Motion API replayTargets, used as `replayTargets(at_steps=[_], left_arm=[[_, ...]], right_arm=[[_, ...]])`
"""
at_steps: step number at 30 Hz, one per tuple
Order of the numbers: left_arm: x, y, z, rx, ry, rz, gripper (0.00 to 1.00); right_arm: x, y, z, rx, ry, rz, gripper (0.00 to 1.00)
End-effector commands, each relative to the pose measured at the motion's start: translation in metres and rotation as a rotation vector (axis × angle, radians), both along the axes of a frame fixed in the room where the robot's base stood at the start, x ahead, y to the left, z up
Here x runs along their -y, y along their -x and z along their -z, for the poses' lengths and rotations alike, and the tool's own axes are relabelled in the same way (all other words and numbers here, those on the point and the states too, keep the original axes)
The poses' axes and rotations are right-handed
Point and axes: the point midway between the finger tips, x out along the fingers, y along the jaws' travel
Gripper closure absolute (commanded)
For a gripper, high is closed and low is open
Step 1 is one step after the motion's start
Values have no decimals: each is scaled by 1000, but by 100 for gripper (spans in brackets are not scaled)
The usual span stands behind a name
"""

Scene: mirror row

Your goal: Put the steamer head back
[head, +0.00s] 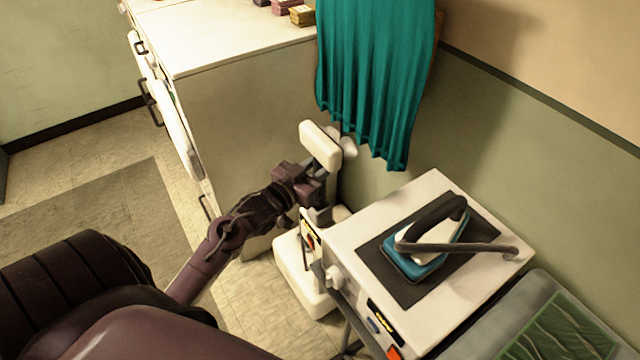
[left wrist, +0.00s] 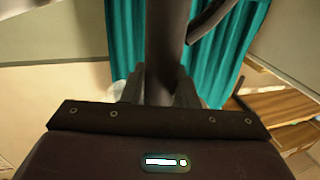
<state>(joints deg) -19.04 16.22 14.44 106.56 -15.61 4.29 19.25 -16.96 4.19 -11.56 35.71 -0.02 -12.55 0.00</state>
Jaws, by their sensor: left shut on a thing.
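The white steamer head (head: 320,146) is held up in front of the pale cabinet's side, tilted, its long face slanting down to the right. My left gripper (head: 318,182) is just below it, shut on its dark handle. In the left wrist view the handle (left wrist: 166,45) rises between the two fingers. The white steamer base (head: 296,278) stands on the floor below, partly hidden by my arm and the ironing unit. Small white rounded parts (head: 348,148) show just behind the head; I cannot tell whether the head touches them. My right gripper is in neither view.
A teal curtain-like cloth (head: 375,75) hangs close behind the head. The pale cabinet (head: 250,110) stands to the left, with small boxes (head: 285,8) on top. A white unit (head: 440,190) carrying a blue iron (head: 430,245) stands at the right. Floor is clear left.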

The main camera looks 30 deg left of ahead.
Motion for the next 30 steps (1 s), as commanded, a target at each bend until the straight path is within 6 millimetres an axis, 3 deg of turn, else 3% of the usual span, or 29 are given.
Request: replayTargets(at_steps=[15, 28, 29, 30], left_arm=[[0, -1, 62, 4, 1, -1, 100], [0, 0, 70, 5, 0, -1, 100], [0, 0, 71, 2, -1, -1, 71], [0, 0, 70, 2, -1, -1, 66]], right_arm=[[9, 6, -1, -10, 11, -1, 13], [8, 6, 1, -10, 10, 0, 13], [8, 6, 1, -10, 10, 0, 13], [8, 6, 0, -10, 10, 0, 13]])
